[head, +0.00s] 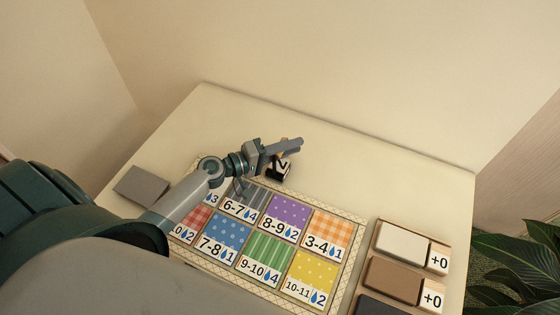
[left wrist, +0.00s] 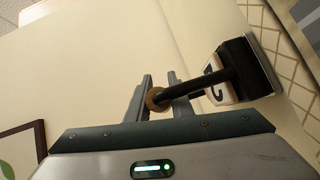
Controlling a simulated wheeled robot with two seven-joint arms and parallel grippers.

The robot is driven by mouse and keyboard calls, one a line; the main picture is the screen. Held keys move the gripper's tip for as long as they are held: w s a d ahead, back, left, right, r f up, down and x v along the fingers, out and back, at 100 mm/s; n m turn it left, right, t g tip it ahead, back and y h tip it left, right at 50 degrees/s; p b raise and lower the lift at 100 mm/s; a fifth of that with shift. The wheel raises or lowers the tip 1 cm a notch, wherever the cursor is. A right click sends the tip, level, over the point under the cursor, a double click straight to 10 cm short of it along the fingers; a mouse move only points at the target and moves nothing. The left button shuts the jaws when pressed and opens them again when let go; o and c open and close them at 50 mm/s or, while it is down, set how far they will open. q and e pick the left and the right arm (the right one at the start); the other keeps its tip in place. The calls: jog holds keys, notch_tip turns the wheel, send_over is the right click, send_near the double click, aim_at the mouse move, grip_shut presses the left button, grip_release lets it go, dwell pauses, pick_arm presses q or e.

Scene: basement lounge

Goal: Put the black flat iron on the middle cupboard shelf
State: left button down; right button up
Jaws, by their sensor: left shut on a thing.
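The black flat iron (head: 277,171) is at the far side of the table, just beyond the patterned board. My left gripper (head: 291,146) reaches it from the left and is shut on its handle. In the left wrist view, my left gripper's fingers (left wrist: 161,92) close around the dark handle near a brown round end, and the iron's black body (left wrist: 247,68) with a pale marked side hangs off to the right. I cannot tell whether the iron touches the table. My right gripper and the cupboard shelf are not in view.
The pale table (head: 340,175) carries a board of colourful numbered cloth squares (head: 289,217). A grey block (head: 141,186) lies at the left. A wooden rack (head: 373,243) with white, brown and dark blocks stands at the right. Walls rise behind; a plant (head: 510,260) is beyond the right edge.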

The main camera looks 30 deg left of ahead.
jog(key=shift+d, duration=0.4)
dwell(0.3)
pick_arm(q)
jog(key=shift+r, duration=0.2)
jog(key=shift+r, duration=0.6)
jog(key=s+d+r+p, duration=0.4)
jog(key=d+r, duration=0.5)
jog(key=d, duration=0.1)
jog(key=shift+s+d+r+p, duration=0.3)
jog(key=shift+s+d, duration=0.05)
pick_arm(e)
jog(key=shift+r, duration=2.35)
